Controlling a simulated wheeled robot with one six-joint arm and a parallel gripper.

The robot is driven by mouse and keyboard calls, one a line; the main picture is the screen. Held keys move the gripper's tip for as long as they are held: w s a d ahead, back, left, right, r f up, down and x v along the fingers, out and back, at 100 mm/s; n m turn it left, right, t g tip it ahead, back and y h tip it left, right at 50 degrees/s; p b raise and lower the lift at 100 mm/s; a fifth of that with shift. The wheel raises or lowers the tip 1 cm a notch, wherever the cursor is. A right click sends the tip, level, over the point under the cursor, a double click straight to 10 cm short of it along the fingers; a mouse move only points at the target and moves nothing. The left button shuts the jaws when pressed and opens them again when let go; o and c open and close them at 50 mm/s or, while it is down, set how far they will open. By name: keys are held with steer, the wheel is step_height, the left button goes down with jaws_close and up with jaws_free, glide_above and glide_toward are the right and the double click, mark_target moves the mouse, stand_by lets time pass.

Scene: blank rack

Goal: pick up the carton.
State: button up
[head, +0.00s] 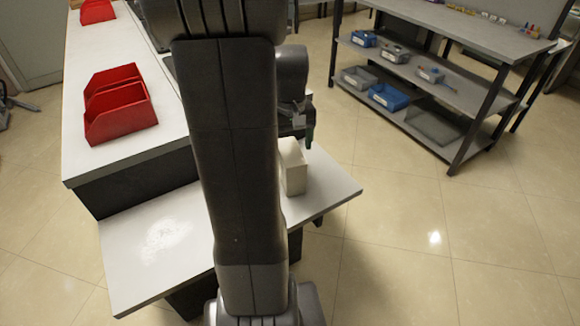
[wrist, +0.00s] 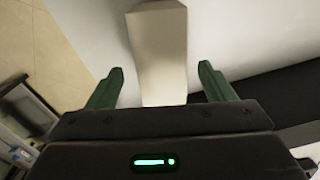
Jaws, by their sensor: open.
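The carton (head: 293,166) is a plain cream-white box standing on the low white shelf, partly hidden behind my arm in the head view. In the wrist view the carton (wrist: 158,55) lies straight ahead, between the lines of the two green fingers. My gripper (wrist: 160,84) is open, with a finger to each side of the carton's near end and a gap on both sides.
The low white shelf (head: 160,245) juts from a higher white counter (head: 110,165) that holds red bins (head: 120,105). A dark metal rack (head: 465,130) with blue and grey bins stands at the right. The tiled floor between is clear.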

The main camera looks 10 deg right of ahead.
steer(key=f, duration=0.6)
steer(key=shift+s+f, duration=0.3)
steer(key=shift+s, duration=0.05)
steer(key=c, duration=1)
